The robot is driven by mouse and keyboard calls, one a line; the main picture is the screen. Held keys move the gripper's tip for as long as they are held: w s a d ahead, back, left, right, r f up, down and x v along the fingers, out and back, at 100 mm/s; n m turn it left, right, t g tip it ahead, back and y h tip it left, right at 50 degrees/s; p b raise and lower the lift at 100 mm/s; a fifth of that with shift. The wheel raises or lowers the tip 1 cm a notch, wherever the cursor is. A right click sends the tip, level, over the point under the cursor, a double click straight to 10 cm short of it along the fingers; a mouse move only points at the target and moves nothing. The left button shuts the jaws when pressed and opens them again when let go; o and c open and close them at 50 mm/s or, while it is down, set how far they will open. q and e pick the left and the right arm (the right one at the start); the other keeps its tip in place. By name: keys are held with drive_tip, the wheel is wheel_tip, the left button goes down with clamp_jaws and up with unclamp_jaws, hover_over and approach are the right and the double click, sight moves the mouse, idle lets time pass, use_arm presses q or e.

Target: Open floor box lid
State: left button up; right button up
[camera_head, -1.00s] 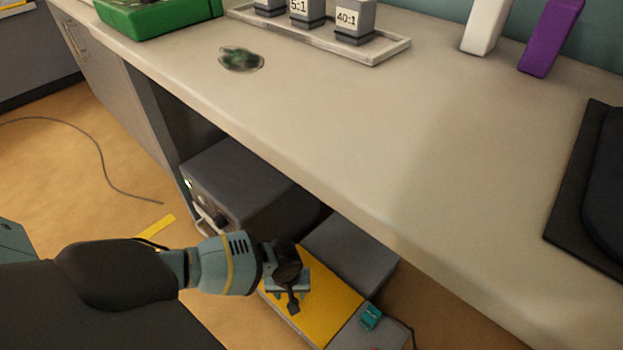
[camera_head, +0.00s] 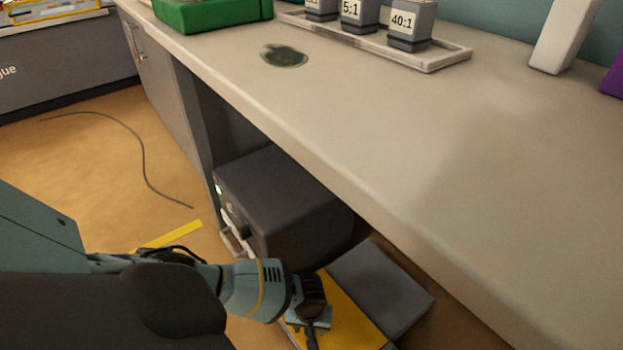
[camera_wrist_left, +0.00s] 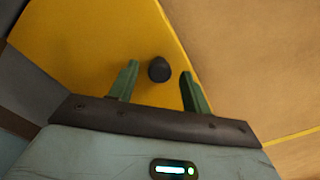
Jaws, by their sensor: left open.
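The floor box's yellow lid (camera_head: 352,322) shows at the bottom of the head view, under the bench edge and partly hidden by my left arm. In the left wrist view the yellow lid (camera_wrist_left: 85,40) fills the upper left and carries a round dark knob (camera_wrist_left: 159,69). My left gripper (camera_head: 314,333) is over the lid. In the wrist view the two green fingers of the left gripper (camera_wrist_left: 160,76) are apart, one on each side of the knob, with gaps visible. Contact cannot be seen. The right gripper is not in view.
A grey box part (camera_head: 383,285) lies beside the yellow lid. A dark grey cabinet unit (camera_head: 285,200) with a handle stands under the bench (camera_head: 400,140), close to my left arm. A cable (camera_head: 143,150) lies on the open floor at left.

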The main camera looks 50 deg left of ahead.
use_arm(q)
drive_tip(key=shift+f, duration=0.2)
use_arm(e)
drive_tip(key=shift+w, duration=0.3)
use_arm(q)
clamp_jaws()
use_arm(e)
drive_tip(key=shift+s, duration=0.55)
use_arm(q)
drive_tip(key=shift+d, duration=0.1)
